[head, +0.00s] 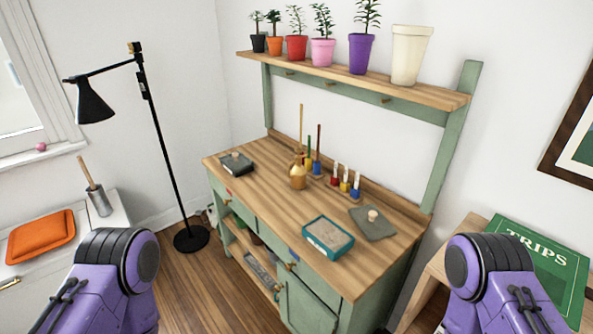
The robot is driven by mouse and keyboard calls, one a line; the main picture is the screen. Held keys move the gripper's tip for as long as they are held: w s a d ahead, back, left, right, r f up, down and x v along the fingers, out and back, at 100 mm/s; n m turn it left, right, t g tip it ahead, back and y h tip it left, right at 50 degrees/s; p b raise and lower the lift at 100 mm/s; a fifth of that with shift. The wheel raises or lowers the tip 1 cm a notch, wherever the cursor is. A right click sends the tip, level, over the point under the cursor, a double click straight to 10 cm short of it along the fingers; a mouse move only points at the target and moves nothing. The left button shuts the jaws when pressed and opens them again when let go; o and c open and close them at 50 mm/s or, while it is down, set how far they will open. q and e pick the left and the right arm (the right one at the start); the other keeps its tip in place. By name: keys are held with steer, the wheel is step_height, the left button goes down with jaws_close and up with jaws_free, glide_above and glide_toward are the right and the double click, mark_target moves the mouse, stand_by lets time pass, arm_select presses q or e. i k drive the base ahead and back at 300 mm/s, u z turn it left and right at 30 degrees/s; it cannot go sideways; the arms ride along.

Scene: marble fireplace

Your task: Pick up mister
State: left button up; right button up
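The mister looks to be the small amber-brown bottle (298,178) with a narrow top. It stands upright on the wooden bench top (262,205), near the middle and toward the back. Nothing of mine touches it. Only purple links of my two arms show, at the bottom left and bottom right. Neither gripper is in view.
Several colored small pots with upright sticks stand behind the mister and to its right. A dark box (236,163), a teal tray (328,237) and a grey-green slab (372,223) lie on the bench. A shelf (350,80) with potted plants overhangs its back. The bench's front middle is clear.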

mark_target(298, 177)
steer(key=u, duration=1.7)
steer(key=i, duration=2.3)
steer(key=z, duration=3.9)
